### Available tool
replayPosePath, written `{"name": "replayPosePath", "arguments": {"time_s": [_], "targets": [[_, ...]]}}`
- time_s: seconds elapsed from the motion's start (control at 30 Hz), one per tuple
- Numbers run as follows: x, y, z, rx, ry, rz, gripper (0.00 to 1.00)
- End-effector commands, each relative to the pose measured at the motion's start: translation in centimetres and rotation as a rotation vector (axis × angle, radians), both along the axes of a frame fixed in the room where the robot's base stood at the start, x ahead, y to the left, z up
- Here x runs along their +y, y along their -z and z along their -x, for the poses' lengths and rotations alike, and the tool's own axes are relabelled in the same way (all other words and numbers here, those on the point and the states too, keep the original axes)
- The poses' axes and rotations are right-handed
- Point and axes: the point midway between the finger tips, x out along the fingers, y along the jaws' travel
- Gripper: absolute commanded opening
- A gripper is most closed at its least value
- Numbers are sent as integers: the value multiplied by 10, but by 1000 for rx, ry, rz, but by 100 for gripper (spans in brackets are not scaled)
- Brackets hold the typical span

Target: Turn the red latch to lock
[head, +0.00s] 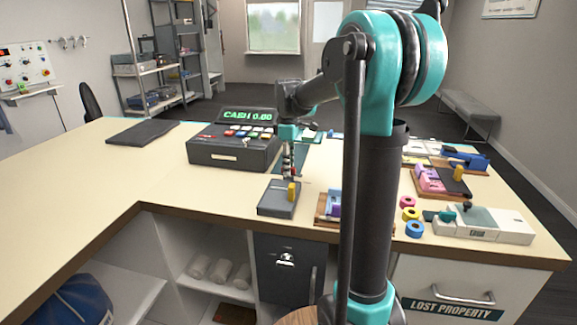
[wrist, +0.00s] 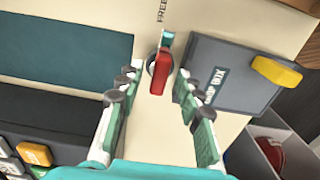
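The red latch (wrist: 160,74) shows in the wrist view as a small upright-pointing red bar on a round pivot, on the cream counter. A small teal and white piece touches its far end, and the word FREE is printed beyond it. My gripper (wrist: 157,80) is open, with one green-padded finger on each side of the latch and a visible gap to both. The fingers appear apart from the latch. In the head view my gripper (head: 289,162) hangs over the counter beside the cash register, and the latch cannot be made out clearly there.
A grey box with a yellow handle (wrist: 232,80) lies close right of the fingers. A dark teal mat (wrist: 65,55) lies to the left. The cash register (head: 233,152) stands left of my gripper.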

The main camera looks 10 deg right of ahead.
Motion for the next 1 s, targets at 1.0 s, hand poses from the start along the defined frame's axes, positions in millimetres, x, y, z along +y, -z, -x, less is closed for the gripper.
{"name": "replayPosePath", "arguments": {"time_s": [1.0], "targets": [[0, 3, 0, 0, 32, 0, 0]]}}
